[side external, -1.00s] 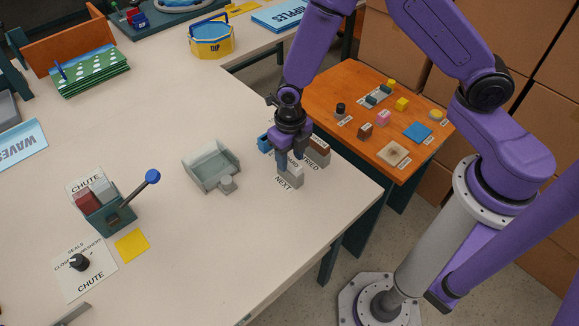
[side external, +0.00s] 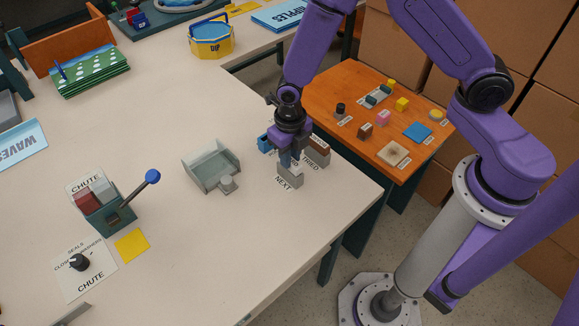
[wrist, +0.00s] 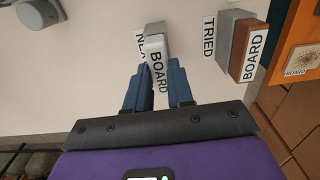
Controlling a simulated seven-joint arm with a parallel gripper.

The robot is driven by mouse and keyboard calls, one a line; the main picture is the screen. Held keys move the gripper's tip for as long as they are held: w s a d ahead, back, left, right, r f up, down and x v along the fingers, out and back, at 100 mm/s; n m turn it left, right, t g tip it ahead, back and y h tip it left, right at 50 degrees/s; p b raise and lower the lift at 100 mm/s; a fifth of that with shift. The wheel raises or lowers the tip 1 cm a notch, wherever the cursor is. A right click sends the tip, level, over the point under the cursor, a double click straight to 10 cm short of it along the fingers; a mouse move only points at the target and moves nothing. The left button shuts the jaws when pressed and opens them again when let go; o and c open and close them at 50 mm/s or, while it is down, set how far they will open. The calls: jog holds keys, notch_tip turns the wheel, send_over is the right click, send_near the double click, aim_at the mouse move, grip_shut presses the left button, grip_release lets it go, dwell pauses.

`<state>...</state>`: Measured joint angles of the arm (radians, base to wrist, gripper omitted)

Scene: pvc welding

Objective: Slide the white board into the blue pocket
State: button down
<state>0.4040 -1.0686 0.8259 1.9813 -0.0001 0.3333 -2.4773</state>
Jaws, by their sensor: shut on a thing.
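The white board (wrist: 157,66), with a BOARD label on it, sits between the blue fingers of my gripper (wrist: 160,90) in the wrist view. My gripper is shut on it, right by a grey block (wrist: 156,33) with a NEXT label. I cannot tell whether board and block touch. In the side view, my gripper (side external: 287,162) is over that grey block (side external: 290,178) and mostly hides the board.
A brown board (wrist: 243,50) stands against a grey block (wrist: 229,34) by the TRIED label, to the right. A grey open tray (side external: 211,168) is left of my gripper. The table's right edge is close; the table front is mostly clear.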

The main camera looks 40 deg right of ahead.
jog(key=shift+r, duration=0.55)
jog(key=shift+r, duration=2.25)
jog(key=shift+w, duration=0.1)
jog(key=shift+w+r+m, duration=0.1)
jog(key=shift+w+m, duration=0.15)
jog(key=shift+m, duration=0.15)
jog(key=w+d+r+m, duration=0.2)
jog(key=w+m, duration=0.4)
jog(key=m, duration=0.2)
jog(key=w+d+r+m, duration=0.2)
jog(key=w+m, duration=0.3)
jog(key=m, duration=0.4)
jog(key=shift+w+r, duration=0.4)
